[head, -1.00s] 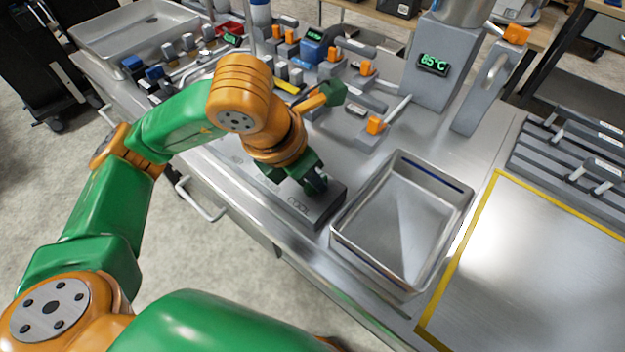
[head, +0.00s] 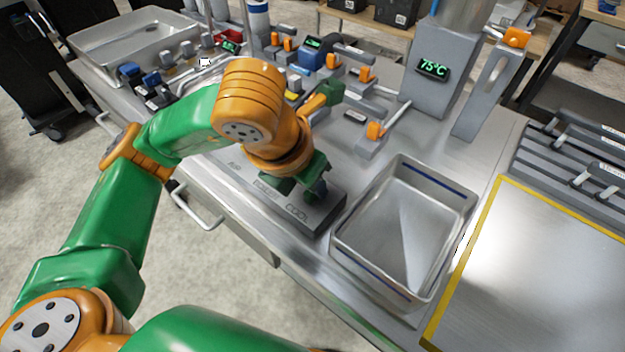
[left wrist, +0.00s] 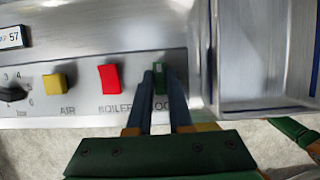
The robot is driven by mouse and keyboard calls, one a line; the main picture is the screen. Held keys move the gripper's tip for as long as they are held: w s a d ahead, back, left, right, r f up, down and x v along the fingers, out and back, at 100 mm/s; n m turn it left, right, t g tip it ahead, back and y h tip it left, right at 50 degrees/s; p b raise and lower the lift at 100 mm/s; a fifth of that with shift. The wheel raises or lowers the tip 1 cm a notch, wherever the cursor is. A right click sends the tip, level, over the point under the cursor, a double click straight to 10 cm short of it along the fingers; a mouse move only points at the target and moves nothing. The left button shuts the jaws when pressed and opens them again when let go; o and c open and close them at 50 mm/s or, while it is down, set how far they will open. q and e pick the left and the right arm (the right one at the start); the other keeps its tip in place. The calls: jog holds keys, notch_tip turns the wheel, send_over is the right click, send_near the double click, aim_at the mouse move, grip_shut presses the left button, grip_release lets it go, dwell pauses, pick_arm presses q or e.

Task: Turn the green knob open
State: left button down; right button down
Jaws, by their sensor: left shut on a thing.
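The green knob (left wrist: 160,77) shows in the left wrist view on the front panel (left wrist: 92,112), right of the red knob. It appears as a narrow upright strip between the fingers. My left gripper (left wrist: 162,80) is shut on it, one dark finger on each side. In the head view my left gripper (head: 313,192) is down at the right end of the panel (head: 315,218), and it hides the knob there.
A red knob (left wrist: 109,77), a yellow knob (left wrist: 58,83) and a black dial (left wrist: 12,93) sit left of the green one. An empty metal tray (head: 405,162) stands close right of the panel. A tower display (head: 432,69) reads 75°C.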

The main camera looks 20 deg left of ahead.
pick_arm(q)
jog(key=c, duration=0.8)
grip_release()
jog(key=v, duration=0.6)
jog(key=shift+r, duration=0.15)
jog(key=shift+s+a+r, duration=0.1)
jog(key=shift+s+r, duration=0.15)
jog(key=shift+r, duration=0.1)
jog(key=shift+p, duration=0.3)
